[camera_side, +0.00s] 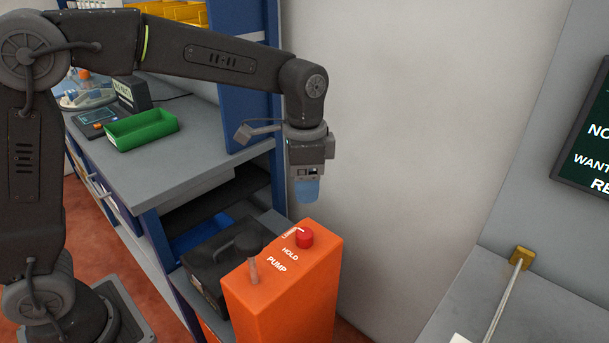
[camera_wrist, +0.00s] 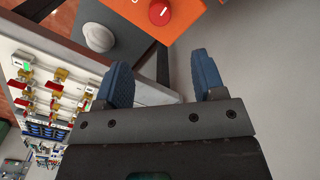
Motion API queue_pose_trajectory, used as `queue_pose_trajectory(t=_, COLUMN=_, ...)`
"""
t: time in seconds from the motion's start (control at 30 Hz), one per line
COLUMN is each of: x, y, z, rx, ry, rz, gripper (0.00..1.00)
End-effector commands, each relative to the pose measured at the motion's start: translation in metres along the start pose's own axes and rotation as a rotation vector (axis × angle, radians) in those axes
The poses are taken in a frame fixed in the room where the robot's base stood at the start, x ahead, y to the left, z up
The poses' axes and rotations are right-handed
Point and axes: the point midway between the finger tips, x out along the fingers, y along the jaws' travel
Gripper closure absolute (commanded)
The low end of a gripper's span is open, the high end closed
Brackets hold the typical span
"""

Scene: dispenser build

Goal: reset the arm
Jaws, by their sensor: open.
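My gripper (camera_side: 307,190) hangs pointing down in the side view, above and behind the orange pump box. In the wrist view its two blue fingers (camera_wrist: 163,78) stand apart with nothing between them. The orange pump box (camera_side: 290,285) carries a red knob (camera_side: 304,238), a short lever (camera_side: 253,271) and the words HOLD and PUMP. In the wrist view the red knob (camera_wrist: 160,12) shows at the top, apart from the fingers. The arm is raised and bent at the elbow.
A workbench (camera_side: 190,165) with a green tray (camera_side: 141,130) stands left of the gripper. A dark case (camera_side: 225,255) sits beside the pump box. A grey wall (camera_side: 420,110) is behind. A dark screen (camera_side: 590,150) hangs at right above a grey surface with a rod (camera_side: 506,295).

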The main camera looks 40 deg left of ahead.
Motion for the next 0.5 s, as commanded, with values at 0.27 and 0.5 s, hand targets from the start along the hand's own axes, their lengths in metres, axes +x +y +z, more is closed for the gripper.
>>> queue_pose_trajectory(t=0.27, x=-0.0066, y=0.0, z=0.0, rx=0.0, ry=0.001, rz=0.0, gripper=0.37)
queue_pose_trajectory(t=0.5, x=-0.0116, y=0.0006, z=0.0067, rx=-0.02, ry=0.014, rz=-0.007, gripper=0.37)
